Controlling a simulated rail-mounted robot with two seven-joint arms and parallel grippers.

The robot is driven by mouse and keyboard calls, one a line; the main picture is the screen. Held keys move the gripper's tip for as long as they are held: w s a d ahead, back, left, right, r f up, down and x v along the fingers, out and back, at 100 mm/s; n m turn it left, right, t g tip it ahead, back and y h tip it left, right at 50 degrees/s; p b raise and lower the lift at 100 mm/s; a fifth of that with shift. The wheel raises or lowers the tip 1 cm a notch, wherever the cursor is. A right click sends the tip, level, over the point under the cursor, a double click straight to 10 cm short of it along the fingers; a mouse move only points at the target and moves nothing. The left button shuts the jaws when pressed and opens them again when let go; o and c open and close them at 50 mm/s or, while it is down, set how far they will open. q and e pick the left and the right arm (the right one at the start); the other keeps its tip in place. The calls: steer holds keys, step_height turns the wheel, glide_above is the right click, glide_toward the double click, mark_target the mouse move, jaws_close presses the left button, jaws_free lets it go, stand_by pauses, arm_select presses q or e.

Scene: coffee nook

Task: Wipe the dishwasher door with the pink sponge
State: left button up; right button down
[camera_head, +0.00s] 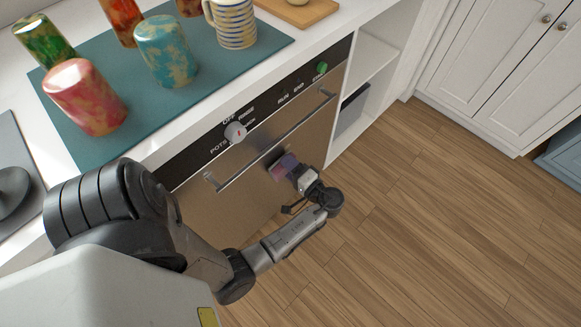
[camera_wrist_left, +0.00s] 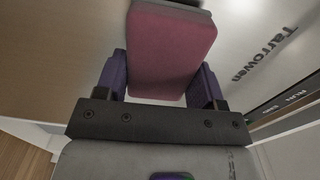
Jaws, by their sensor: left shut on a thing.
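The dishwasher (camera_head: 225,210) has a brushed metal door with a long bar handle (camera_head: 270,145) and a black control panel (camera_head: 195,155) above it. My left gripper (camera_head: 289,170) is in front of the door, just below the handle, shut on the pink sponge (camera_head: 282,168). In the left wrist view the sponge (camera_wrist_left: 172,48) sits between the two purple fingers of the gripper (camera_wrist_left: 160,85), with a grey layer at its far end. The door (camera_wrist_left: 55,50) fills the background there. The sponge is close to the door; I cannot tell if it touches. My right gripper is out of view.
Several colourful cups, such as a red one (camera_head: 84,98) and a teal one (camera_head: 166,52), stand on a teal mat (camera_head: 215,75) on the counter above. An open shelf (camera_head: 365,60) adjoins the dishwasher at the right. The wood floor (camera_head: 430,210) is clear.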

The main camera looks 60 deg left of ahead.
arm_select(q)
steer(key=shift+s+a, duration=0.2)
steer(key=shift+a, duration=0.25)
steer(key=shift+w, duration=0.1)
